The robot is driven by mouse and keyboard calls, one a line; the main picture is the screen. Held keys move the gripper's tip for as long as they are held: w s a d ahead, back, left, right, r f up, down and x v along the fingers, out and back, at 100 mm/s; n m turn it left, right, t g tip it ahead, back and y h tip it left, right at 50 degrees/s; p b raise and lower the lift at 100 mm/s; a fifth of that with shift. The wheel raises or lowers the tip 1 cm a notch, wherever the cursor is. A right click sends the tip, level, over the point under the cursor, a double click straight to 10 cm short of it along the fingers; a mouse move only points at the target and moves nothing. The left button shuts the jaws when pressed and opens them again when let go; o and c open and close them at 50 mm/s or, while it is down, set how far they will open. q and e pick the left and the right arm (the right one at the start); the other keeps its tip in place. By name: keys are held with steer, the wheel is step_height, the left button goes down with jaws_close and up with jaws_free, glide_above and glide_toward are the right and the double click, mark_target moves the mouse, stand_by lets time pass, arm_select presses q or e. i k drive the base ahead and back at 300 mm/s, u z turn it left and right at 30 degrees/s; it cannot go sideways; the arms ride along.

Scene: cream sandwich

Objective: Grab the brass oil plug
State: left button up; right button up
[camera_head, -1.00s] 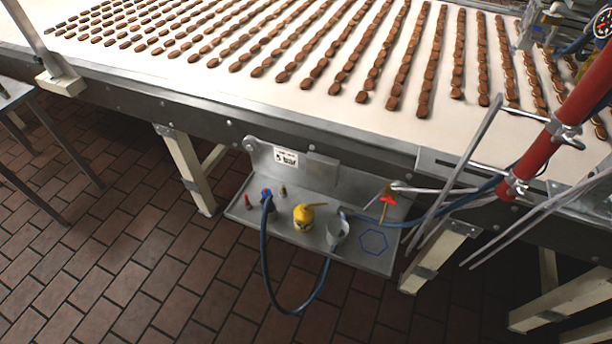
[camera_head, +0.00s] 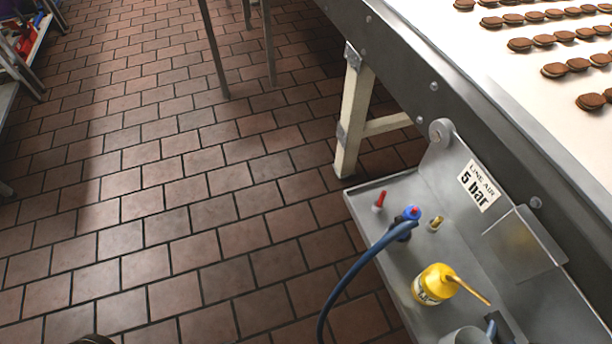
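A small brass-coloured fitting (camera_head: 436,224), which looks like the brass oil plug, lies on the grey metal tray (camera_head: 367,193) under the conveyor. It is just right of the blue-capped hose end (camera_head: 408,220) and below the "5 bar" sign. A yellow oil can (camera_head: 434,284) with a thin spout stands nearer to me on the tray. Neither gripper can be made out in the head view.
A small red-tipped piece (camera_head: 379,201) stands at the tray's far left corner. A blue hose (camera_head: 350,275) loops over the tray's left edge. A conveyor frame (camera_head: 450,110) with a pale leg (camera_head: 352,115) rises beyond. Brick floor at left is mostly clear.

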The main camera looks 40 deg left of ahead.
mark_target(438, 221)
steer(key=k, duration=0.5)
steer(key=u, duration=1.7)
steer(key=i, duration=1.45)
steer(key=z, duration=2.15)
